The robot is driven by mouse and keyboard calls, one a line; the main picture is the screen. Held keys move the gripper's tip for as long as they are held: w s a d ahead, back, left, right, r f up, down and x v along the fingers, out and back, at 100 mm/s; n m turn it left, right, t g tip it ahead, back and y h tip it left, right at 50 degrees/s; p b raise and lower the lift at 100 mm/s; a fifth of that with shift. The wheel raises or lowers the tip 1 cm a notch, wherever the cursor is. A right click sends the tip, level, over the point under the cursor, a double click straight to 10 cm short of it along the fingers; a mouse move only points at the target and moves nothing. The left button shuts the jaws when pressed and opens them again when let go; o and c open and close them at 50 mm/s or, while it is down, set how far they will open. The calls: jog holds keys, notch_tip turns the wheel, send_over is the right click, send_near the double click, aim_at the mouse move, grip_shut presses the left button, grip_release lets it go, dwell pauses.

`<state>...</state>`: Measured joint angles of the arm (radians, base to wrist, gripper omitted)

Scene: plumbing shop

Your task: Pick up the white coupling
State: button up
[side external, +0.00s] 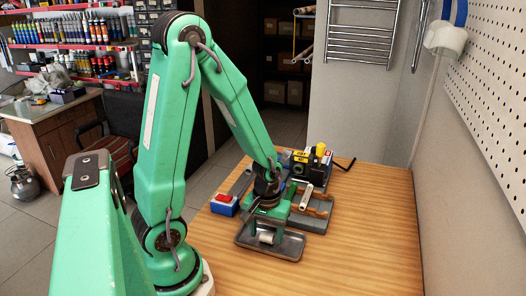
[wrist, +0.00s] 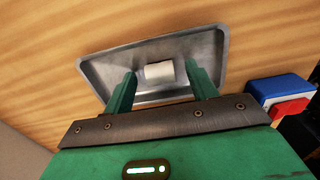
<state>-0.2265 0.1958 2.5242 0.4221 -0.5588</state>
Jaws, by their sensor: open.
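The white coupling (wrist: 159,71) is a short white cylinder lying on its side in a grey metal tray (wrist: 100,67). In the side external view the coupling (side external: 266,238) shows in the tray (side external: 287,247), just below my gripper (side external: 267,228). In the wrist view the two green fingers of my gripper (wrist: 158,76) stand apart, one on each side of the coupling, with visible gaps. My gripper is open and empty. I cannot tell exactly how high the fingertips are above the tray floor.
A blue and red box (side external: 223,204) stands left of the tray; it also shows in the wrist view (wrist: 283,95). The wooden table (side external: 365,230) is clear to the right.

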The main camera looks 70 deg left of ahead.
aim_at(267, 235)
dwell(0.5)
jog(key=c, duration=1)
jog(key=shift+r, duration=0.15)
jog(key=shift+r, duration=1.35)
jog(key=s+d+r, duration=0.1)
jog(key=d+r, duration=0.1)
jog(key=d, duration=0.1)
jog(key=s+d+r, duration=0.1)
jog(key=d+r, duration=0.2)
jog(key=d, duration=0.1)
jog(key=s+d+r, duration=0.1)
jog(key=d+r, duration=0.2)
jog(key=d, duration=0.1)
jog(key=shift+s, duration=0.3)
